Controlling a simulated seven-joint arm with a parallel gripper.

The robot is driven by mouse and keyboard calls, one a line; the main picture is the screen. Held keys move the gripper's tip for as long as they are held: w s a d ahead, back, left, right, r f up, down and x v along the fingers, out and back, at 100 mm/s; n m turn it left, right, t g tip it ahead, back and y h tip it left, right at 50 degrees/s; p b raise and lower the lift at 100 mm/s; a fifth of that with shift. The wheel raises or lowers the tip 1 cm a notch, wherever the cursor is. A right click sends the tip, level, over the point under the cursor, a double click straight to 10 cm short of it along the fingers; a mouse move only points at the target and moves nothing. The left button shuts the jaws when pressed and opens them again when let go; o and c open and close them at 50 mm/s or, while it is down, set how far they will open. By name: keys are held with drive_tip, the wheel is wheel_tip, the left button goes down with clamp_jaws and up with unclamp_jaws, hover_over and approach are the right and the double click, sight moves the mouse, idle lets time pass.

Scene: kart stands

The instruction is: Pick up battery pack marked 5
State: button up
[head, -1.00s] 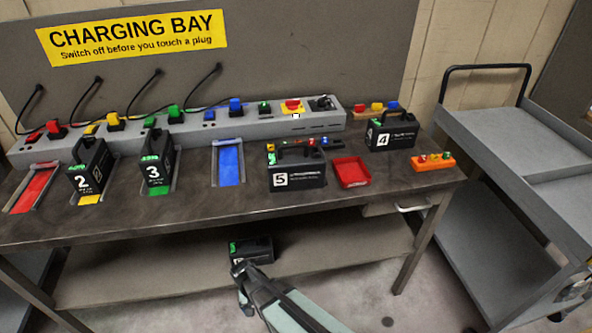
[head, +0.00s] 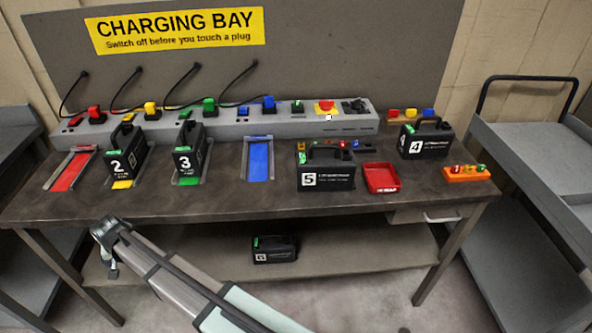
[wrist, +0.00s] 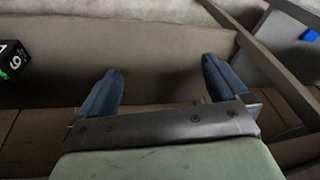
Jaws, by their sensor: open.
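The battery pack marked 5 (head: 326,176) is a black case with a top handle and a white number label. It stands upright on the bench, right of the blue bay and left of the red tray. My gripper (head: 104,250) is at the lower left in the head view, in front of the bench's front edge and well away from pack 5. In the wrist view my gripper (wrist: 160,88) has its two blue-grey fingers spread wide with nothing between them. Pack 5 does not show in the wrist view.
Packs 2 (head: 125,157), 3 (head: 189,152) and 4 (head: 425,140) stand on the bench (head: 250,203). A red tray (head: 382,178) and orange block (head: 467,173) sit right of pack 5.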

drive_tip(key=s+a+r+n+y, duration=0.1)
drive_tip(key=s+a+r, duration=0.15)
drive_tip(key=r, duration=0.35)
drive_tip(key=s+a+r+y, duration=0.1)
drive_tip(key=a+r, duration=0.2)
drive_tip(key=r, duration=0.4)
drive_tip(key=w+d+r+g, duration=0.1)
drive_tip(key=w+d+r, duration=0.2)
drive_tip(key=r, duration=0.3)
drive_tip(key=w+d+r+m+h, duration=0.1)
drive_tip(key=w+d+r+m, duration=0.2)
drive_tip(key=w+d, duration=0.4)
drive_tip(key=w+d+r+m, duration=0.3)
drive_tip(key=w+d+m, duration=0.1)
drive_tip(key=d, duration=0.5)
wheel_tip(320, 180, up, 13)
drive_tip(key=m+g+h, duration=0.1)
drive_tip(key=m+h, duration=0.2)
drive_tip(key=m, duration=1.3)
hover_over(326, 158)
drive_tip(key=shift+w, duration=0.1)
drive_tip(key=shift+d+f, duration=0.1)
drive_tip(key=shift+f, duration=6.7)
